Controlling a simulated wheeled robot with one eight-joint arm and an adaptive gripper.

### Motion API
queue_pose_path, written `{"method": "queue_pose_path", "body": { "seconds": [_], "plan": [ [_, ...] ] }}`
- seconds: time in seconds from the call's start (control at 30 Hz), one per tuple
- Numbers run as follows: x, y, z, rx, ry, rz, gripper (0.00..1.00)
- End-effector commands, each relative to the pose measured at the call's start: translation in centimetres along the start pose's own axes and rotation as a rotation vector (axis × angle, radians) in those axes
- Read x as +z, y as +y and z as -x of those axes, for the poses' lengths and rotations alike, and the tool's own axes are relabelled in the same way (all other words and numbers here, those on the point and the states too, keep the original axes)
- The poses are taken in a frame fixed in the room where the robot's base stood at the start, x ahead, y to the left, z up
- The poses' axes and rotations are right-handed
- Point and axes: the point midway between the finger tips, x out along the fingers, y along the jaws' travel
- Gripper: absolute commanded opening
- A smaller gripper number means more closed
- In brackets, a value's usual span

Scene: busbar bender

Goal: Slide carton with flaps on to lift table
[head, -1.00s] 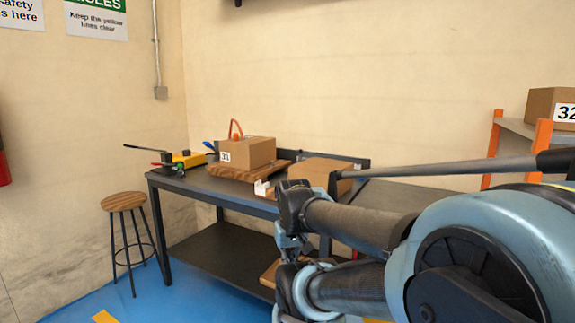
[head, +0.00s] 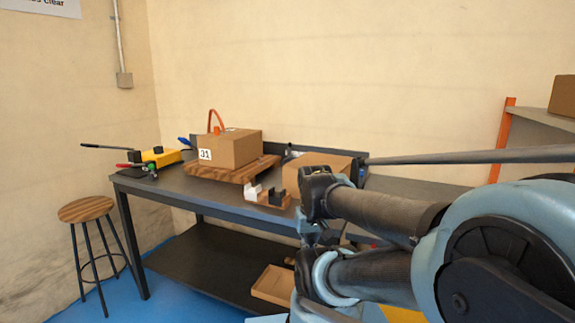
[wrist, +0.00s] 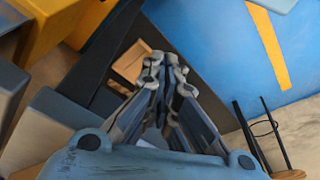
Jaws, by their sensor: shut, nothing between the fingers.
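A brown carton (head: 315,174) lies on the dark workbench (head: 160,184), partly hidden behind my arm. I cannot make out flaps on it. My gripper (wrist: 166,68) is shut and empty in the wrist view, pointing toward the bench's lower shelf and the floor. It touches no carton that I can see. I cannot clearly identify the lift table; a yellow surface (head: 402,314) shows below my arm, and a yellow body (wrist: 50,25) fills the wrist view's upper left.
A wooden tray (head: 273,285) lies on the lower shelf (head: 200,262). A yellow tool (head: 160,156) and small black and white blocks (head: 277,196) are on the bench. A stool (head: 86,210) stands left. An orange-framed shelf (head: 545,118) holds another carton (head: 563,95) at right.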

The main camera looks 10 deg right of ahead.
Motion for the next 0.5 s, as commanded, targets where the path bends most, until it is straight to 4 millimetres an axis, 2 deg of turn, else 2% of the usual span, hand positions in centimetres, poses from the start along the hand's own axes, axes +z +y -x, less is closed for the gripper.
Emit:
{"method": "queue_pose_path", "body": {
  "seconds": [0.07,0.17,0.27,0.5],
  "plan": [
    [0.5,0.0,0.8,0.0,0.009,0.007,0.0],
    [-0.6,0.0,1.9,0.0,0.004,0.033,0.0],
    [-2.6,0.0,3.7,-0.002,-0.004,0.082,0.0],
    [-9.0,-0.1,8.7,-0.007,-0.032,0.236,0.0]
  ]
}}
